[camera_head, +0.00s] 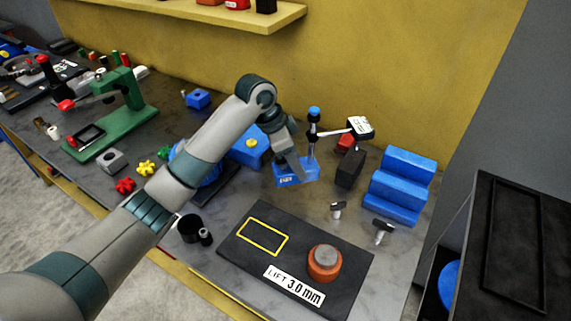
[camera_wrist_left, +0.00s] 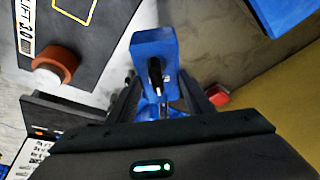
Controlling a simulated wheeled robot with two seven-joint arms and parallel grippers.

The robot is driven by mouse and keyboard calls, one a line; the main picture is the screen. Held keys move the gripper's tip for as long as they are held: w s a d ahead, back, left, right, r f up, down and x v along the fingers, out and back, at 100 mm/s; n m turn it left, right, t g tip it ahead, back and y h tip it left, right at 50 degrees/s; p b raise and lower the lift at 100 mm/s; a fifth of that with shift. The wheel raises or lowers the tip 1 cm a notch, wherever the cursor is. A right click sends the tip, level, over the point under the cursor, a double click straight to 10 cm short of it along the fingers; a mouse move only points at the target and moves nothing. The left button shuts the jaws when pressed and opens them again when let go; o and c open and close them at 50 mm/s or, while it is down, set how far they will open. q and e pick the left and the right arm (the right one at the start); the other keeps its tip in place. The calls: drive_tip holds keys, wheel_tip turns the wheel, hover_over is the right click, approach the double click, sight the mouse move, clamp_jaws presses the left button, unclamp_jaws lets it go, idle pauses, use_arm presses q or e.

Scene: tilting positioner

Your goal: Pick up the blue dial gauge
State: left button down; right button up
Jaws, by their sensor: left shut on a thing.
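The blue dial gauge has a blue base (camera_head: 296,178) with pale lettering, a dark post and a blue cap at the top, behind the black mat in the head view. My left gripper (camera_head: 294,163) reaches down over that base from the left. In the left wrist view a blue block (camera_wrist_left: 153,45) with a dark stem lies between and beyond the fingers of my left gripper (camera_wrist_left: 165,98), which is shut on the gauge. The exact contact is partly hidden. I cannot tell whether the base is clear of the table. My right gripper is not in view.
The black mat (camera_head: 250,268) in front bears a yellow outline and an orange-and-grey puck (camera_head: 324,262). A green press (camera_head: 125,100) stands at the left.

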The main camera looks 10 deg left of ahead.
use_arm(q)
drive_tip(key=shift+s+d+r, duration=0.3)
drive_tip(key=shift+d+r, duration=0.15)
drive_tip(key=shift+w, duration=0.1)
